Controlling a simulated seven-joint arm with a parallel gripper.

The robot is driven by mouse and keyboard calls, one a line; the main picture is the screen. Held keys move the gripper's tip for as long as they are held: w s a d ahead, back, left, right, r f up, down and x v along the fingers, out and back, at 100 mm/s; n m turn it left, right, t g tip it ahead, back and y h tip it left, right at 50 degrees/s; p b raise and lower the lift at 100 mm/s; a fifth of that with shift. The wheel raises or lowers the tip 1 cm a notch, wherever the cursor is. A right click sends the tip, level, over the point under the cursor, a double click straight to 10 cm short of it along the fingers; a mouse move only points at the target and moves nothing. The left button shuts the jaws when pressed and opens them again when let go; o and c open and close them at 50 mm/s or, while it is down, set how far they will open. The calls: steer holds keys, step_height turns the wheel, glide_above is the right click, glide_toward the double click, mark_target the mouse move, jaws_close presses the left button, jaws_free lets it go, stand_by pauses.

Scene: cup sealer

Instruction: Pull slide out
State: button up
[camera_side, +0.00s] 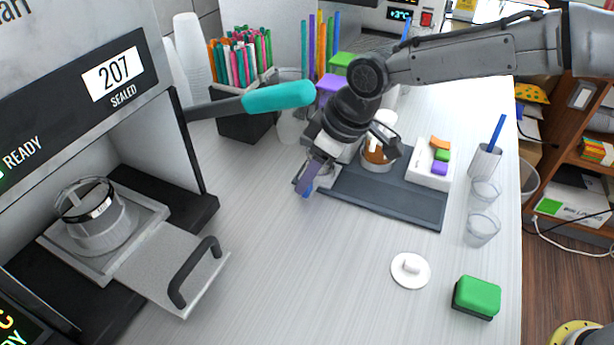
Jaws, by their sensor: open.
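The cup sealer's metal slide (172,262) shows at lower left, with a black bar handle (193,270) on its front part. The handle end sticks out over the table; the rear part lies inside the machine. A clear cup with a dark rim band (92,215) stands in the slide's holder, under the sealer's housing. My gripper (349,172) is open, above the table in the middle of the picture. It is well to the right of the slide and apart from the handle. Its fingers point down near the dark mat, and I see nothing held.
The sealer's lever with a teal grip (280,97) juts right from the machine. A white lid (411,270) and green block (477,297) lie at right. Table between slide and lid is clear.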

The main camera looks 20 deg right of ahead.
steer(key=shift+x, duration=0.9)
jaws_close()
stand_by(0.9)
